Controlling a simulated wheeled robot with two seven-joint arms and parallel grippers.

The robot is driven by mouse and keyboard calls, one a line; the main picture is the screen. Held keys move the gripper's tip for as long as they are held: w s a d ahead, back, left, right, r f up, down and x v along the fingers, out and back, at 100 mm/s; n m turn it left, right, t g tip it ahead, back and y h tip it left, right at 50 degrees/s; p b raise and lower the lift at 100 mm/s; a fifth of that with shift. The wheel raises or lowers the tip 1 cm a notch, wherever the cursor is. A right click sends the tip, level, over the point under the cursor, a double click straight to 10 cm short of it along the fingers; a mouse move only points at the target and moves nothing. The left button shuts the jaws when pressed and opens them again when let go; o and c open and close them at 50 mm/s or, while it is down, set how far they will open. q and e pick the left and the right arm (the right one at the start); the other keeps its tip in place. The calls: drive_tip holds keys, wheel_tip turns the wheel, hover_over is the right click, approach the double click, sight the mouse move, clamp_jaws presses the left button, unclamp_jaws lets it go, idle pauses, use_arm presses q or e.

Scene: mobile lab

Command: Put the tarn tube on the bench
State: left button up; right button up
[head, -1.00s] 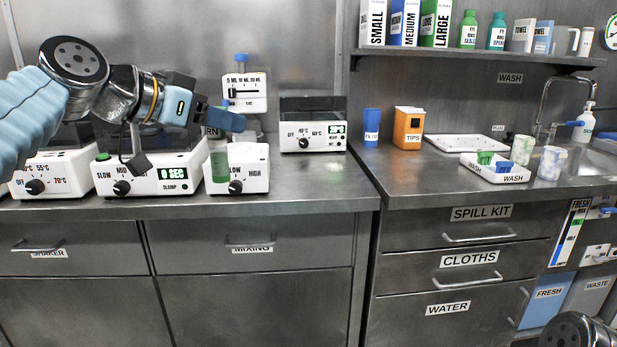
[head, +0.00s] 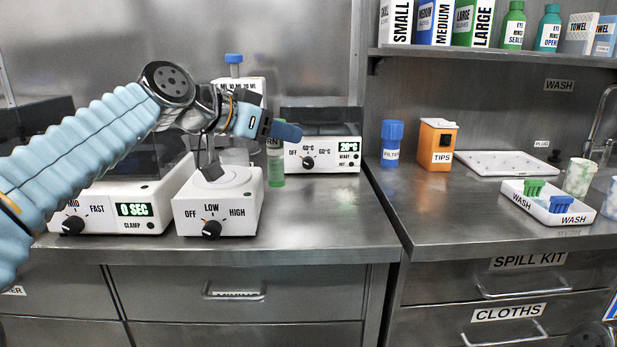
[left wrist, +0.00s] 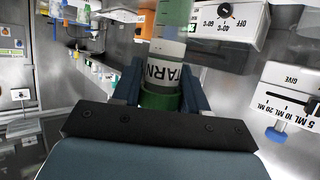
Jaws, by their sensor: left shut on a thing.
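The tarn tube (head: 276,168) is a clear tube with green contents and a white label reading "RN" in the head view. My left gripper (head: 284,131) is shut on it near its top. The tube hangs upright just right of the small mixer, with its lower end close to the bench (head: 330,215); I cannot tell whether it touches. In the left wrist view the tube (left wrist: 164,72) sits between the two blue fingers of the left gripper (left wrist: 160,88), with "TARN" readable and a green cap at the fingers. My right gripper is out of view.
The mixer (head: 215,205) with an OFF-LOW-HIGH knob stands left of the tube. A heater (head: 322,158) reading 20°C stands behind it. A blue filter cup (head: 391,145) and orange tips box (head: 436,145) are on the right counter. The bench front between mixer and right counter is bare.

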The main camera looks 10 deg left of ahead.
use_arm(q)
drive_tip(key=w+d+f, duration=0.2)
drive_tip(key=f, duration=0.3)
drive_tip(key=w+d+f+b, duration=0.1)
drive_tip(key=w+d+f, duration=0.1)
drive_tip(key=w+f, duration=0.1)
drive_tip(key=shift+w+f, duration=0.25)
drive_tip(key=shift+f, duration=0.65)
drive_tip(key=shift+f, duration=0.1)
drive_tip(key=o, duration=1.2)
